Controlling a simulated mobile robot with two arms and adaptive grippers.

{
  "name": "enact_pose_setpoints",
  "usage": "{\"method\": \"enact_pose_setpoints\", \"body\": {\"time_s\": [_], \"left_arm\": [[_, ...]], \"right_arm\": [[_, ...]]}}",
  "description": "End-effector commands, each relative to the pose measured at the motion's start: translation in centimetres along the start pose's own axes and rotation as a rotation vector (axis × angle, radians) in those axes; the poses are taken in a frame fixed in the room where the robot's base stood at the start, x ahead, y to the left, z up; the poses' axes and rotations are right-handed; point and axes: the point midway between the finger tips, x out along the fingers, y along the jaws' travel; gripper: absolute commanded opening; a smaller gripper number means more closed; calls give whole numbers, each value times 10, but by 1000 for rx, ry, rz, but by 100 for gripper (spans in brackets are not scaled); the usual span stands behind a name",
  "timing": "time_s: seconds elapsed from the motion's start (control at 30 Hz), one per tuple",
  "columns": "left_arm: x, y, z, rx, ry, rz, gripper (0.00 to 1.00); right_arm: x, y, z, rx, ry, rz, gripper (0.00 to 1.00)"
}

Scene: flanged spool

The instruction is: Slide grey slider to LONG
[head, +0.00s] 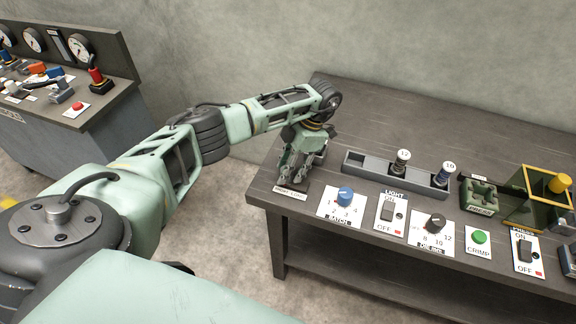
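My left gripper (293,180) points down at the left end of the bench, right over a small dark plate with a pale label strip (290,189). The strip's lettering is too small to read. I cannot make out a grey slider; the fingers cover most of that spot. Whether the fingers are open, shut or touching something there cannot be told. My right gripper is not in view.
On the bench (370,110), right of the gripper, are a blue knob (345,195), a light switch (387,209), a black knob (435,221), a green CRIMP button (479,237) and a grey tray (408,178) with two labelled pieces. A gauge console (60,140) stands at left.

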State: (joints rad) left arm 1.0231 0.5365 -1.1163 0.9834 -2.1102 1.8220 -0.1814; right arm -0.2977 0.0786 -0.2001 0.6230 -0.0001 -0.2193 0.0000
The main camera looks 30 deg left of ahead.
Motion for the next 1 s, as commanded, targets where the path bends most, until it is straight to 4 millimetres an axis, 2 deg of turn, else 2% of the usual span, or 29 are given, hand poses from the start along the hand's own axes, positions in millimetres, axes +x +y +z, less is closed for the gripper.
{"method": "enact_pose_setpoints", "body": {"time_s": [0.07, 0.17, 0.6, 1.0], "left_arm": [[0, 0, 0, 0, -1, 0, 39], [0, 0, 0, 1, -1, 0, 39], [-1, 2, 0, -2, -1, 3, 1], [-2, 2, 2, -5, -3, 7, 0]], "right_arm": [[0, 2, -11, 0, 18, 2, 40], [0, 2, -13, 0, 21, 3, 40], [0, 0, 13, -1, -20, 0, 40], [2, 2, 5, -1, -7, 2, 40]]}}
